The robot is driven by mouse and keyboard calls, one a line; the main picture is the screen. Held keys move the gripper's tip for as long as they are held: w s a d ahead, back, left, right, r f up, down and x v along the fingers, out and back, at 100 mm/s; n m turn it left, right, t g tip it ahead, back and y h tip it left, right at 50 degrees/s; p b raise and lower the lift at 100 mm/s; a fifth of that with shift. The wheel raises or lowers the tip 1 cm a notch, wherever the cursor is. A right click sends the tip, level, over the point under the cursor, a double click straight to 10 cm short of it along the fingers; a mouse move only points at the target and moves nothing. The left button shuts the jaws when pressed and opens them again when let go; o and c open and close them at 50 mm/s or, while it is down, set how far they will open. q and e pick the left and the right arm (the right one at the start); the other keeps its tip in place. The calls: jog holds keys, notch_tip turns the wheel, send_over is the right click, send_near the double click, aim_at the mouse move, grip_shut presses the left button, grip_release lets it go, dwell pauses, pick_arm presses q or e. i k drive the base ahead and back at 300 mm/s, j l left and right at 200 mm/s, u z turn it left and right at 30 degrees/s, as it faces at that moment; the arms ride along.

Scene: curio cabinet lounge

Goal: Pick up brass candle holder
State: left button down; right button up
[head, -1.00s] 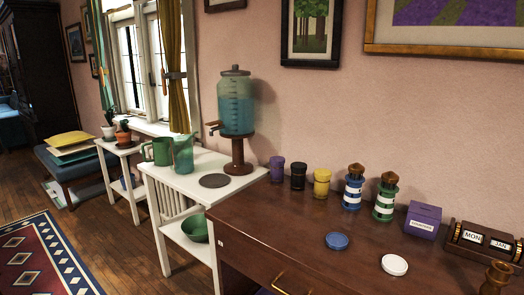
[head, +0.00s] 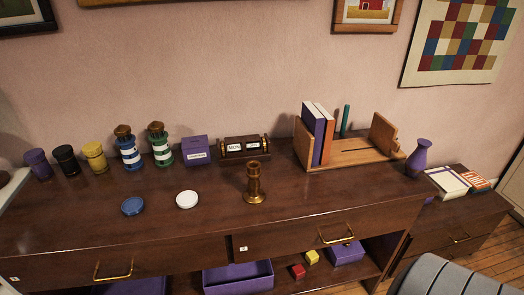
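The brass candle holder (head: 254,184) stands upright on the dark wooden dresser top (head: 330,205), near the middle of the head view. It has a round base and a flared top, and nothing touches it. Neither of my grippers is in the head view.
A blue disc (head: 132,206) and a white disc (head: 187,199) lie left of the holder. Behind are jars, two striped lighthouses (head: 128,150), a purple box (head: 195,151) and a block calendar (head: 244,148). A wooden book rack (head: 345,153) and purple vase (head: 417,158) stand right. The front edge is clear.

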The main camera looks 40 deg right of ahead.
aim_at(254, 195)
jog(key=z, duration=1.2)
